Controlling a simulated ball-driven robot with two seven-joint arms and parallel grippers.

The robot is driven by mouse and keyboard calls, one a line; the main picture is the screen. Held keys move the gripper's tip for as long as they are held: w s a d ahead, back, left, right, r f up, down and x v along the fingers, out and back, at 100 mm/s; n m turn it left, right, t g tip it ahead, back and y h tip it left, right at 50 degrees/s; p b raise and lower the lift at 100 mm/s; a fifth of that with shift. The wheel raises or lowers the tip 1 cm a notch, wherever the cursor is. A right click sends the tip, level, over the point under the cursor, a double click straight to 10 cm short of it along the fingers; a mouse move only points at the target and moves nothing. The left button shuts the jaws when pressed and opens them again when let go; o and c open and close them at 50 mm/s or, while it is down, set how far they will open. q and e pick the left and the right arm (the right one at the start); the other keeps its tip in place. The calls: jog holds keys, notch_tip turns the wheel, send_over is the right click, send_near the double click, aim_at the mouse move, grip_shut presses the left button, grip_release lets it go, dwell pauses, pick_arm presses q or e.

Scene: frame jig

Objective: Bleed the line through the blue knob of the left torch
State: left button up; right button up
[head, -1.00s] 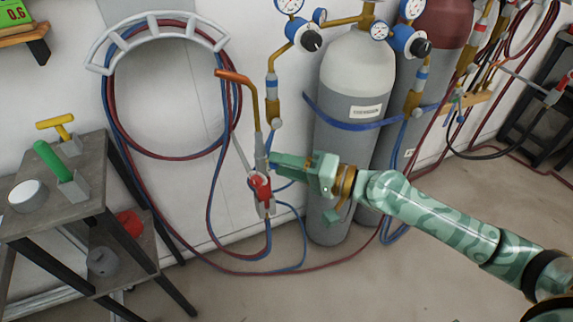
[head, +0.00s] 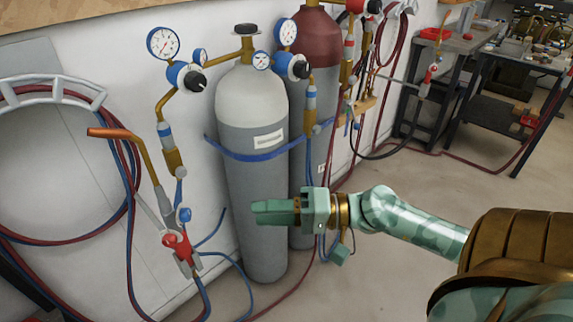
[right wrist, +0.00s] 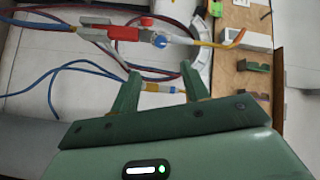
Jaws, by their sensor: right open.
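The left torch (head: 160,200) hangs at the left in the head view, with a copper tip pointing left. Its blue knob (head: 184,214) sits on the torch body just above the red knob (head: 176,246). In the right wrist view the blue knob (right wrist: 160,40) and red knob (right wrist: 123,33) lie just beyond the fingertips. My right gripper (head: 258,212) is open and empty, to the right of the torch and clear of the knob. Its two fingers (right wrist: 160,74) show apart in the wrist view. My left gripper is not in view. I cannot tell how far the knob is turned.
A grey gas cylinder (head: 250,165) stands behind my right gripper, with a red-topped cylinder (head: 316,40) beside it. Blue and red hoses loop on a wall rack (head: 50,85) and trail below. Another torch (head: 431,75) is at a table at the back right.

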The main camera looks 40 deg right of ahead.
jog(key=shift+v, duration=1.65)
